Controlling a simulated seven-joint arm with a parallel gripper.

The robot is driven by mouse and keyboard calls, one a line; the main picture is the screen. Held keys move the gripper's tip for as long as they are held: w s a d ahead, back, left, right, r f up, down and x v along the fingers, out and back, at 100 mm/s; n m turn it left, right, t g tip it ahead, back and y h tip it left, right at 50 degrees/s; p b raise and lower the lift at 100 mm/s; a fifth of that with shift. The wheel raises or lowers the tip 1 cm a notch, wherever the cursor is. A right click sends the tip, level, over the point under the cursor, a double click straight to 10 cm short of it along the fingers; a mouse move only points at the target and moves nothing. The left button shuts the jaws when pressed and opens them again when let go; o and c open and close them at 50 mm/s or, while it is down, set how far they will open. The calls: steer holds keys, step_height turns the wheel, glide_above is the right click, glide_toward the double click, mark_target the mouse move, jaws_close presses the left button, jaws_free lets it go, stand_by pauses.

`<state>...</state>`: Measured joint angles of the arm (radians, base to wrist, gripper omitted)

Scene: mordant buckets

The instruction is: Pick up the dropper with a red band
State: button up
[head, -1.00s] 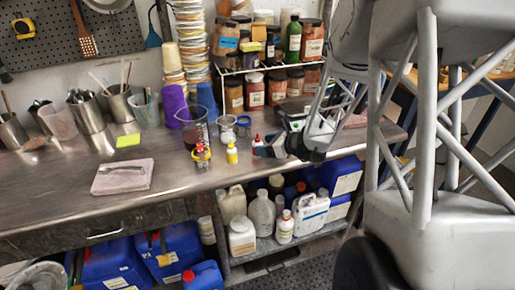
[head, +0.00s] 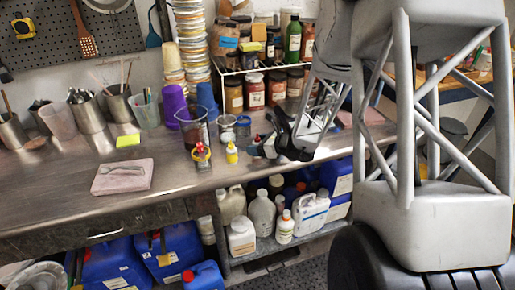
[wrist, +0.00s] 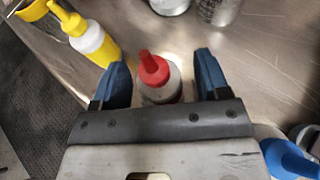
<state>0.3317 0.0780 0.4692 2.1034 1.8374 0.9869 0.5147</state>
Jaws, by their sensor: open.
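In the wrist view, a dropper bottle (wrist: 158,80) with a red nozzle and red collar and a pale grey body stands between the two blue fingers of my gripper (wrist: 162,68). The fingers are open, one on each side of it, with visible gaps. Its lower part is hidden by the gripper body. A yellow dropper (wrist: 88,36) with a white band stands left of the left finger; it also shows in the head view (head: 232,154). A blue-capped bottle (wrist: 290,158) is at lower right. In the head view, my gripper (head: 270,143) is low over the bench.
A clear beaker (head: 193,127) and small jars (head: 227,127) stand close behind the droppers. A pink cloth (head: 122,177) lies left. The bench (head: 70,200) is bare at front left.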

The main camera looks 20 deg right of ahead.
mark_target(258, 137)
steer(key=c, duration=1)
steer(key=shift+r, duration=0.15)
steer(key=shift+r, duration=0.4)
step_height(258, 137, up, 3)
steer(key=shift+s+f, duration=0.15)
steer(key=shift+f, duration=0.05)
steer(key=s, duration=0.5)
steer(key=s+a+r, duration=0.1)
steer(key=s, duration=0.4)
steer(key=s+a, duration=0.1)
steer(key=s, duration=0.4)
steer(key=shift+s+r, duration=0.15)
steer(key=shift+s, duration=0.15)
